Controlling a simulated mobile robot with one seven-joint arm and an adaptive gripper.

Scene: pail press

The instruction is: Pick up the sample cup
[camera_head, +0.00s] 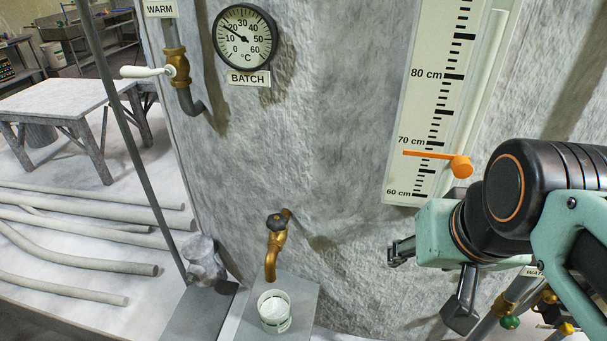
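The sample cup (274,318) is a small white cup at the bottom centre. It stands upright on a grey shelf (306,296), under the spout of a brass tap (271,262) with a dark knob. Something white shows inside it; I cannot tell if that is contents or its inner wall. My gripper (430,283) is at the right, up and to the right of the cup and apart from it. Its dark fingers are spread, with nothing visible between them.
A large grey rough-walled vessel (330,130) fills the middle, with a dial (245,46) and a level scale (432,100). A thin grey post (130,140) rises left of the cup. Pipes (80,238) lie on the left floor near a table (60,98).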

